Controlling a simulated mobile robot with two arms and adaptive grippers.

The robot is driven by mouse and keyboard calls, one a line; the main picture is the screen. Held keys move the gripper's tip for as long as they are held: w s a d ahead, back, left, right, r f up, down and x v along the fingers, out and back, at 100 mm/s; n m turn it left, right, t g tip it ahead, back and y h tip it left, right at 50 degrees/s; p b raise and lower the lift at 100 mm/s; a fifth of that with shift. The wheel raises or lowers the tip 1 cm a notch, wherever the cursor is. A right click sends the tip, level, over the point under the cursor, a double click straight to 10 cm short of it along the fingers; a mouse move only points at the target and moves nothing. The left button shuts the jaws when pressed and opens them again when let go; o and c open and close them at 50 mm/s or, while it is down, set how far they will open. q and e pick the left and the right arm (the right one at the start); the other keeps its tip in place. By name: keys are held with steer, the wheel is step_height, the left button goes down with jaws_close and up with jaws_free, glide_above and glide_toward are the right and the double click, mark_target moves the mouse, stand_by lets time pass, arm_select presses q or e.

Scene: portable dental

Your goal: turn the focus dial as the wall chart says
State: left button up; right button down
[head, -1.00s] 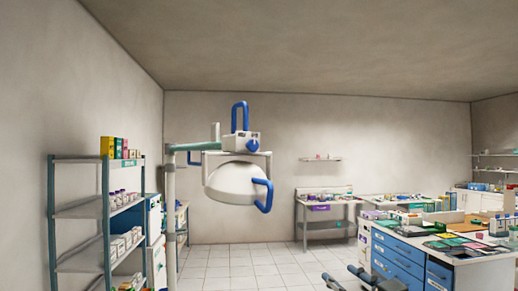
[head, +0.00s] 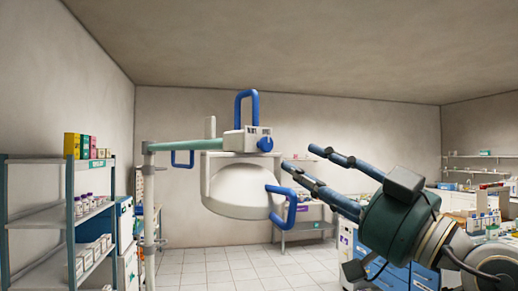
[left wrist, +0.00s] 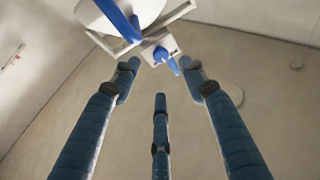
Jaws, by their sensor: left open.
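The dental lamp has a white rounded head (head: 240,188) and a white box (head: 238,141) above it. A round blue dial (head: 265,144) sits on the box's right side; the blue dial also shows in the left wrist view (left wrist: 161,54). My left gripper (head: 301,158) is open and empty, its blue fingers spread and pointing toward the lamp from the right. Its fingertips appear apart from the dial. In the left wrist view the lamp box lies just beyond the fingertips. No wall chart can be made out. My right gripper is out of view.
Blue loop handles stand above the box (head: 246,94) and right of the lamp head (head: 290,205), close to the fingers. A pale green lamp arm (head: 188,144) joins a post at left. A stocked shelf rack (head: 68,190) stands further left.

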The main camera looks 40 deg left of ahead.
mark_target(269, 144)
arm_select(q)
steer(key=a+r+p, duration=0.1)
steer(key=a, duration=0.1)
steer(key=a+r+p, duration=0.2)
steer(key=shift+w+r, duration=0.1)
steer(key=shift+w, duration=0.3)
steer(key=x, duration=0.1)
steer(key=p+x, duration=0.1)
steer(key=x, duration=0.1)
steer(key=shift+a+f, duration=0.2)
steer(key=shift+f, duration=0.05)
steer(key=shift+w+a+r+p, duration=0.15)
steer(key=shift+a+p, duration=0.25)
steer(key=shift+a, duration=0.15)
steer(key=shift+c, duration=0.6)
jaws_close()
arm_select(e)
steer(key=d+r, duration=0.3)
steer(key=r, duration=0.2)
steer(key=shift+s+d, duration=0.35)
